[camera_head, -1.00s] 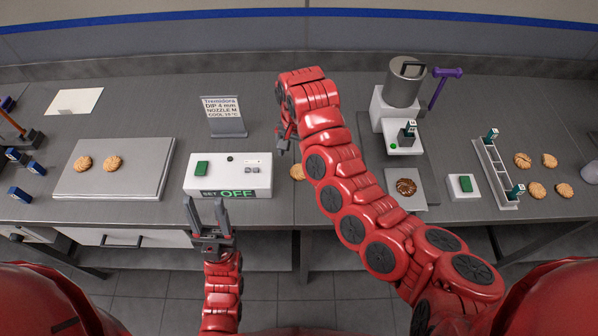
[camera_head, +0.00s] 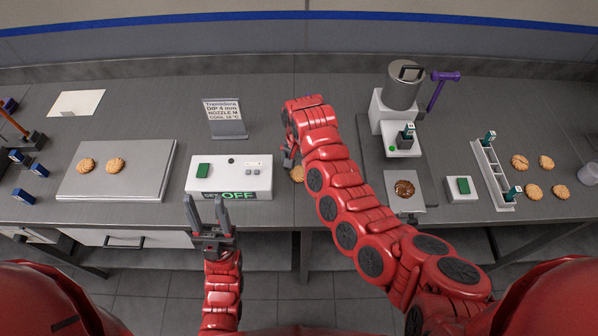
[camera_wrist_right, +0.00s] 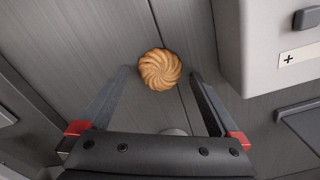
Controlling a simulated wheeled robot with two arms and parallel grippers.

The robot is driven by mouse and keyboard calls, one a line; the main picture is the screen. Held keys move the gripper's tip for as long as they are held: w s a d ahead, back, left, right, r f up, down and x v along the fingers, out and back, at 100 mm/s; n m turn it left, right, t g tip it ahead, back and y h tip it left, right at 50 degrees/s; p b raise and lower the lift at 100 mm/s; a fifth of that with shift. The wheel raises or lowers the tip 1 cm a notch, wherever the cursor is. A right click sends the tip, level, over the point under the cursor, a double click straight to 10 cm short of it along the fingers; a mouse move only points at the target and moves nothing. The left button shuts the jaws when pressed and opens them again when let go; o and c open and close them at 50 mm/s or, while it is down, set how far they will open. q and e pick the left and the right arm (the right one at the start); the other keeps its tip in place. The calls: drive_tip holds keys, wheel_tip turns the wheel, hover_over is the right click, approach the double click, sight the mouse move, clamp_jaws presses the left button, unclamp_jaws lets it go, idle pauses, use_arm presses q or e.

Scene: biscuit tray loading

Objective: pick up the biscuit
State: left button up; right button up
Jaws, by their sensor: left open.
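A round, swirl-ridged golden biscuit (camera_wrist_right: 159,69) lies on the grey worktop in the right wrist view, across a seam. In the head view the same biscuit (camera_head: 297,174) is partly hidden by my right gripper and arm. My right gripper (camera_head: 288,158) is just above and beside it. In the wrist view the right gripper's fingers (camera_wrist_right: 160,80) are spread wide, with the biscuit between and a little beyond their tips; nothing is held. My left gripper (camera_head: 204,205) is open and empty in front of the worktop's edge.
A white control box (camera_head: 229,190) reading OFF stands left of the biscuit. A tray (camera_head: 140,183) with two biscuits lies farther left. On the right are a dispenser machine (camera_head: 403,90), a chocolate-coated biscuit (camera_head: 404,188), a green-button box (camera_head: 462,195) and several loose biscuits (camera_head: 534,191).

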drive_tip(key=c, duration=0.7)
drive_tip(key=shift+r, duration=0.1)
